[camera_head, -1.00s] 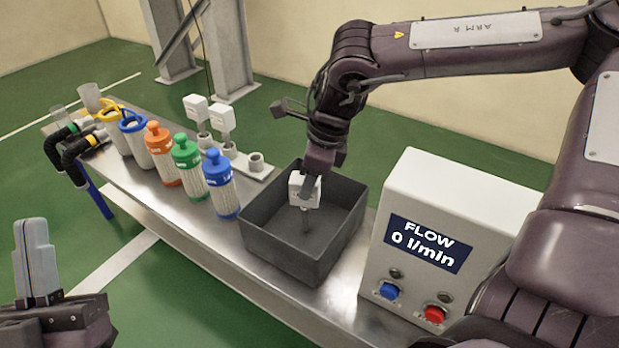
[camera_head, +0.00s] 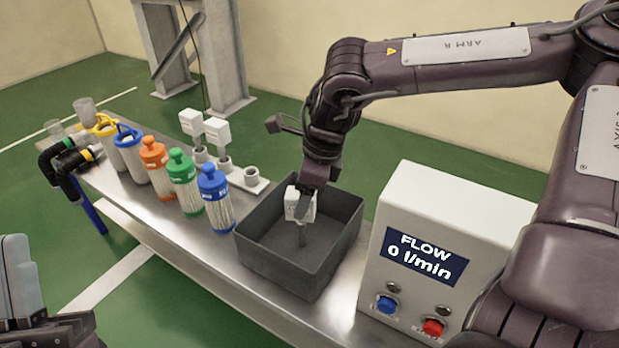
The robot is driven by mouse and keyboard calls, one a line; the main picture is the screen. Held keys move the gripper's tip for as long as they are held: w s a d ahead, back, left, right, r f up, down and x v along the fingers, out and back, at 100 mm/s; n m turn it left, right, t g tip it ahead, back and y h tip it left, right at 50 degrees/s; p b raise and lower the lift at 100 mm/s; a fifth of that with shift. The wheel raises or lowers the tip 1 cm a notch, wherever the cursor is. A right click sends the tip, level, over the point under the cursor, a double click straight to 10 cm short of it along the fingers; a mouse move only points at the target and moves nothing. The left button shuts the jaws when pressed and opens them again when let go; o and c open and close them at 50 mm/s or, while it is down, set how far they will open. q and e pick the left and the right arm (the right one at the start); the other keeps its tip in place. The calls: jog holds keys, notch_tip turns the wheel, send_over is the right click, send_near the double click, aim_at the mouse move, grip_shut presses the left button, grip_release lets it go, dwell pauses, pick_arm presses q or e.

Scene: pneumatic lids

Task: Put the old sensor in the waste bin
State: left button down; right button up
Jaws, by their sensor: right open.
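The old sensor (camera_head: 293,204), a white block with a thin grey probe pointing down, is inside the dark grey waste bin (camera_head: 290,269). The bin stands on the metal bench in the middle of the head view. My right gripper (camera_head: 304,208) reaches down into the bin from above. Its jaws are open right at the sensor's white block, and a dark finger covers part of it. I cannot tell whether the probe tip touches the bin floor. My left gripper (camera_head: 20,285) is at the lower left, cut by the picture edge, away from the bench objects.
A white flow box (camera_head: 445,220) reading 0 l/min, with blue and red buttons, stands right of the bin. Orange, green and blue filter bottles (camera_head: 183,183) stand left of it. Behind them, two white sensors (camera_head: 216,133) stand on a rail with an empty socket (camera_head: 251,174).

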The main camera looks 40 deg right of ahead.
jog(key=p+v, duration=0.1)
jog(key=v, duration=0.1)
jog(key=shift+d+r, duration=0.1)
jog(key=shift+r, duration=0.3)
pick_arm(q)
jog(key=w+d+f+g+y+p, duration=0.1)
jog(key=w+f+g+y, duration=0.1)
jog(key=f+g, duration=0.35)
jog(key=w+d+f+g+y, duration=0.2)
jog(key=w+f, duration=0.1)
jog(key=f, duration=0.5)
pick_arm(e)
jog(key=v, duration=0.3)
jog(key=shift+r, duration=0.2)
jog(key=p+v, duration=0.1)
jog(key=v, duration=0.1)
jog(key=shift+s+r, duration=0.1)
jog(key=shift+r, duration=0.15)
pick_arm(q)
jog(key=s+f+g+y, duration=0.1)
jog(key=s+f+g, duration=0.1)
jog(key=f, duration=0.5)
jog(key=s+f+g+y, duration=0.1)
jog(key=s+f+g, duration=0.2)
jog(key=f+g, duration=0.2)
jog(key=shift+s+a+f+y+p, duration=0.15)
jog(key=shift+a+f+y+p, duration=0.25)
jog(key=shift+f, duration=1.15)
pick_arm(e)
jog(key=shift+v, duration=1.75)
